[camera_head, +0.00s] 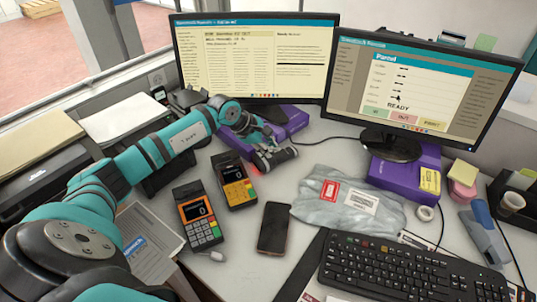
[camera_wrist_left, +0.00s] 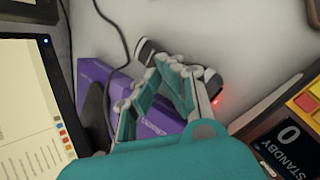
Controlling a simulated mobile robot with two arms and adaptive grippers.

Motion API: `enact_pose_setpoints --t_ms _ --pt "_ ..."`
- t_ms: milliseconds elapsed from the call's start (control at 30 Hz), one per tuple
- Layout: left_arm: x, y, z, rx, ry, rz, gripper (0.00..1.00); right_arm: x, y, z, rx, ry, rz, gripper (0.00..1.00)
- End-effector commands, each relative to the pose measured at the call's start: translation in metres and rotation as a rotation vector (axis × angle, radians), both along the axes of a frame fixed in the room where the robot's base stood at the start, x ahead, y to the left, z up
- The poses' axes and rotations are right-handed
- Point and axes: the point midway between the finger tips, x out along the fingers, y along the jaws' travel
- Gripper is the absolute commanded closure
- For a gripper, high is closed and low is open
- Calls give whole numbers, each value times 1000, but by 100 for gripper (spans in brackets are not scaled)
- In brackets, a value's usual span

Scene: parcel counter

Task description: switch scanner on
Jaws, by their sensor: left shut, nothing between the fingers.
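The scanner (camera_head: 276,158) is a small dark and grey device lying on the counter below the left monitor, with a red glow at its left end. In the left wrist view the scanner (camera_wrist_left: 211,82) is partly hidden behind my fingers, and a red light shows near its end. My left gripper (camera_head: 264,138) is shut and empty, with its fingertips right at the scanner. The left wrist view shows the fingertips (camera_wrist_left: 168,64) together over the scanner's body; I cannot tell whether they touch it. My right gripper is not in view.
Two card terminals, one orange-grey (camera_head: 196,214) and one yellow (camera_head: 235,181), stand left of and below the scanner. A purple box (camera_head: 285,124) lies under the left monitor (camera_head: 255,55). A phone (camera_head: 274,228), grey parcel bag (camera_head: 325,212) and keyboard (camera_head: 400,270) fill the front.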

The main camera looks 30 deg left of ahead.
Motion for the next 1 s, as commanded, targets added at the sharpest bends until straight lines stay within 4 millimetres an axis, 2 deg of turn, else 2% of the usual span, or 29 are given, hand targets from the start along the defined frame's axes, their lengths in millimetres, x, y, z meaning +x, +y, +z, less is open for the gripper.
enact_pose_setpoints --t_ms 167,700,1000 --pt "0 0 7 0 -1 0 100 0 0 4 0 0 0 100" --pt "0 0 59 1 -1 0 100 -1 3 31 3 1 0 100" --pt "0 0 60 0 0 0 100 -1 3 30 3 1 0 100"
